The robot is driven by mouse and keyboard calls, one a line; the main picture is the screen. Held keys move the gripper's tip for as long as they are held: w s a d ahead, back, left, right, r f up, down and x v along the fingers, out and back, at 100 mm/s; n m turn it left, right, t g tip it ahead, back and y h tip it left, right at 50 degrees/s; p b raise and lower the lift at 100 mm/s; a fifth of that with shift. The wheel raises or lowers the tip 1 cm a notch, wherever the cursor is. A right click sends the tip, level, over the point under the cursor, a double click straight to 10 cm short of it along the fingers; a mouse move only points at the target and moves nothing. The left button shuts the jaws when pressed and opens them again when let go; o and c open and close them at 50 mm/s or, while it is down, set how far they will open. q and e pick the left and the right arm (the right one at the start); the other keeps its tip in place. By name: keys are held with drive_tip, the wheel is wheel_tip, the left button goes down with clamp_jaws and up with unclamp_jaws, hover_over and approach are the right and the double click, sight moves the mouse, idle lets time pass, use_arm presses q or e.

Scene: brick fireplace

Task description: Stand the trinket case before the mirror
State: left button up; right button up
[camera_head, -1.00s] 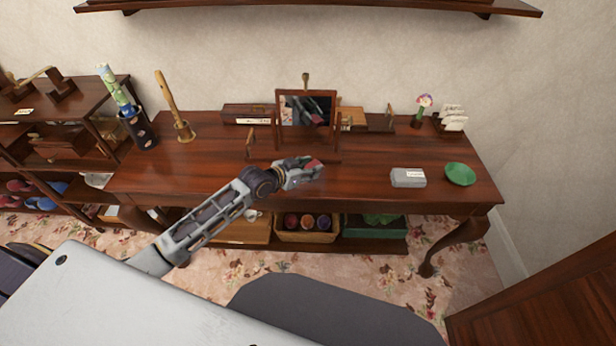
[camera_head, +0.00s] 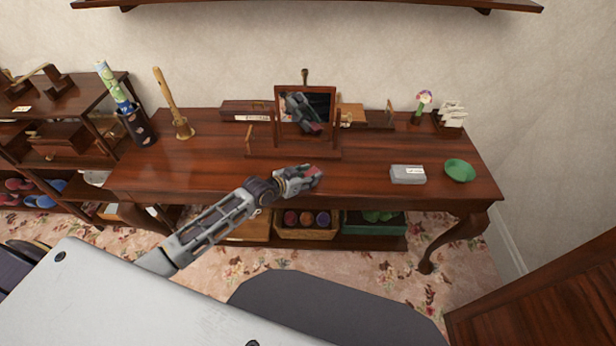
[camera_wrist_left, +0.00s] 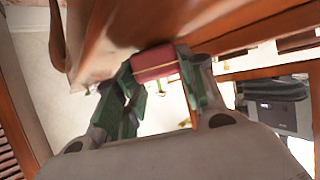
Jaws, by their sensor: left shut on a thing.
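The mirror (camera_head: 306,108) stands upright in a dark wooden frame on a wooden base, toward the back of the table. My left gripper (camera_head: 308,178) is over the table in front of the mirror, apart from it. It is shut on a small dark red case with a thin gold line, which I take for the trinket case (camera_wrist_left: 155,63). In the left wrist view the case sits between the green fingers; in the head view only a bit of red shows at the fingertips. The mirror reflects the gripper. My right gripper is not in view.
The table (camera_head: 210,165) has clear room around the mirror's front. A grey labelled box (camera_head: 408,175) and a green bowl (camera_head: 460,170) lie at right. A vase with flowers (camera_head: 423,105), a ship model (camera_head: 451,115), a wooden pestle (camera_head: 173,105) and a dark vase (camera_head: 137,126) stand farther off.

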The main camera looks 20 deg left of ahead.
use_arm(q)
drive_tip(key=shift+f, duration=0.15)
drive_tip(key=o, duration=1)
drive_tip(key=shift+s, duration=0.1)
drive_tip(key=v, duration=1.2)
drive_tip(key=shift+p, duration=0.4)
idle(0.3)
